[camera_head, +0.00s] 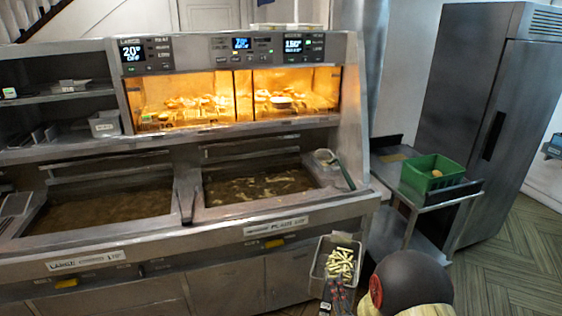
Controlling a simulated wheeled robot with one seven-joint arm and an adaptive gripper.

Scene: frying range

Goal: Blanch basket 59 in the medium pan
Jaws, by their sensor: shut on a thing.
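A metal basket (317,271) of pale cut chips (340,262) hangs in front of the range, low at the lower middle of the view. My gripper (337,291) is at the near side of the basket and shut on it; the exact grip is hard to see. No number is readable on the basket. The right-hand pan (255,188) holds brown oil with pale patches on its surface. The left-hand pan (100,211) holds darker brown oil. The left front label appears to read large; the right one is too blurred to read surely.
A lit warming cabinet (235,95) with food and digital displays stands behind the pans. A green crate (432,176) sits on a side table (395,178). A tall steel fridge (480,120) stands right.

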